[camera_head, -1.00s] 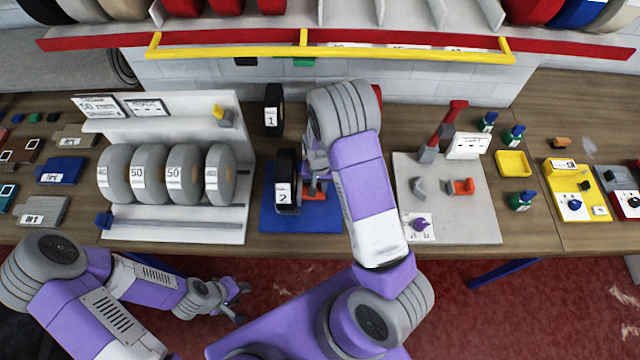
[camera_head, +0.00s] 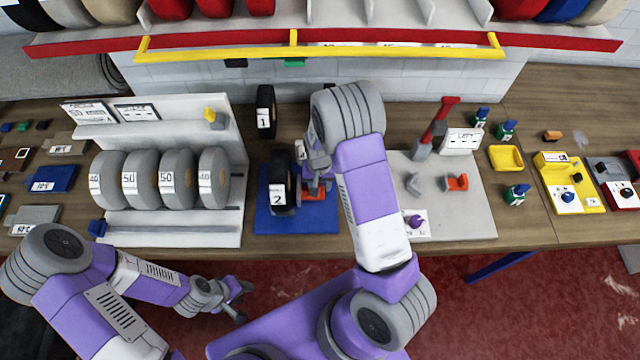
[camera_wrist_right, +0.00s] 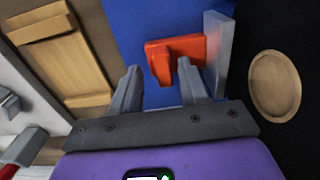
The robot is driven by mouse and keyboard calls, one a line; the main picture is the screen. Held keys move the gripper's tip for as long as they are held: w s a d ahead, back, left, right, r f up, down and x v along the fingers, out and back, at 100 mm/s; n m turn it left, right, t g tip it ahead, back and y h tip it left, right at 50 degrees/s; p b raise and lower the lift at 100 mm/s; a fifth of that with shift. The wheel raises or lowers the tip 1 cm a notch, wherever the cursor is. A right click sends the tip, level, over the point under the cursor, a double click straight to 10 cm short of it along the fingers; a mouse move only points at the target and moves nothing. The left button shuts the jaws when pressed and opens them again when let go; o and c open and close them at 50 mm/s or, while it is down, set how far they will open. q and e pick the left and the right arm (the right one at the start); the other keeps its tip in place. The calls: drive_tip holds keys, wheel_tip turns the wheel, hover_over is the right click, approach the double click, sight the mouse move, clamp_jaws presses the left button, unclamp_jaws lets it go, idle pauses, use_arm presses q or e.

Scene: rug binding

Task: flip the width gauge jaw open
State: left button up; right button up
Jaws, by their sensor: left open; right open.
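The width gauge has a small orange-red jaw (camera_head: 314,194) on a blue base plate (camera_head: 268,225). In the right wrist view the orange jaw (camera_wrist_right: 172,54) is just beyond my right fingertips, with a grey upright plate (camera_wrist_right: 217,50) at its right. My right gripper (camera_wrist_right: 158,75) is open, its fingers apart and nothing held; I cannot tell whether a finger touches the jaw. In the head view this gripper (camera_head: 318,178) is over the blue base, partly hidden by my right arm. My left gripper (camera_head: 238,302) is open and empty, in front of the table edge.
A black roll labelled 2 (camera_head: 279,178) stands on the blue base, close left of my right gripper. Another black roll (camera_head: 265,111) is behind it. A rack with grey rolls (camera_head: 130,180) stands left. A grey board (camera_head: 470,215) with a red-handled tool (camera_head: 439,122) lies right.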

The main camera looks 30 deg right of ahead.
wheel_tip(320, 180, up, 7)
drive_tip(key=shift+d+r, duration=0.1)
use_arm(q)
drive_tip(key=shift+r, duration=0.1)
idle(0.6)
